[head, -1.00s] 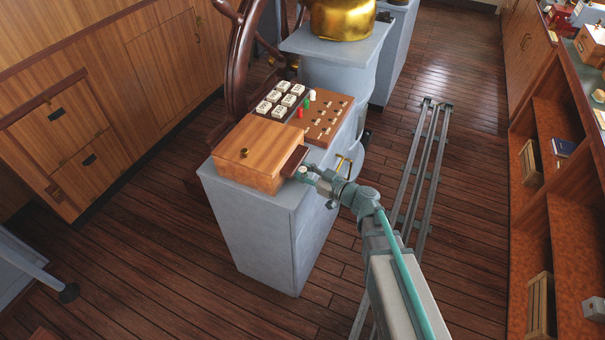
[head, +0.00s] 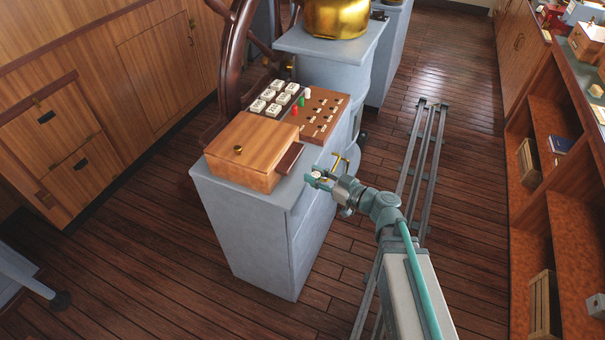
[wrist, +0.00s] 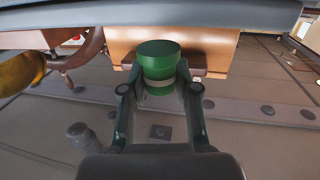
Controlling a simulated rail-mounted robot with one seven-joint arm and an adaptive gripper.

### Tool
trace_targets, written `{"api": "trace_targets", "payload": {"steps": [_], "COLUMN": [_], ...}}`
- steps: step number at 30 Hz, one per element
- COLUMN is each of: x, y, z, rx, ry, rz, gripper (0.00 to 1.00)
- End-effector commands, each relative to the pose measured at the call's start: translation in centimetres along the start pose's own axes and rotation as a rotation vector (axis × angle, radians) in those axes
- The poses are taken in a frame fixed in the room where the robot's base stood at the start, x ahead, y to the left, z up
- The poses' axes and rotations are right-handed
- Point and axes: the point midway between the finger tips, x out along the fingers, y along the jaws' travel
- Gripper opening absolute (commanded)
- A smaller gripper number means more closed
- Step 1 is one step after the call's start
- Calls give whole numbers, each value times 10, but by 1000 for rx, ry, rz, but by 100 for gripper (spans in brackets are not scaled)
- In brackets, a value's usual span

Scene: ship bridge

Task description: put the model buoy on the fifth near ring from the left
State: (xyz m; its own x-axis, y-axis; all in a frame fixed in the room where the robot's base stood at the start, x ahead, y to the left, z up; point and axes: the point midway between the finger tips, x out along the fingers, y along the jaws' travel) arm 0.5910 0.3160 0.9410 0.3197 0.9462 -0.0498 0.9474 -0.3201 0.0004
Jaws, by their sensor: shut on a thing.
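My gripper (head: 319,179) is shut on the model buoy (wrist: 159,62), a green cylinder with a pale band, held upright between the fingers in the wrist view. In the head view it is too small to make out well. My gripper is in the air just off the right side of the grey console (head: 245,220), near the wooden box (head: 250,150) on its top. I cannot pick out the row of near rings with certainty in either view.
Behind the box are a panel of white keys (head: 276,98) and a brown board (head: 325,112) with small fittings. A brass binnacle (head: 338,18) and a dark wheel (head: 232,60) stand behind. Shelves (head: 555,200) line the right. Rails (head: 425,160) cross the open floor.

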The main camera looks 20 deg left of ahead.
Motion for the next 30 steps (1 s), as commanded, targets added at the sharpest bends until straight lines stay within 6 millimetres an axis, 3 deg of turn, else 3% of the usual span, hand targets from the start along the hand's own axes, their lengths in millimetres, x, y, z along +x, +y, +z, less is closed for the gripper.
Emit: {"api": "trace_targets", "payload": {"steps": [6, 12, 19, 30], "x": [-54, -83, -106, -123], "y": [-1, 0, 1, 2], "z": [6, -2, 2, 4], "rx": [-1, 5, 2, -2], "ry": [1, -2, -1, 0], "rz": [4, 2, 2, -18], "gripper": [7, 7, 7, 7]}}
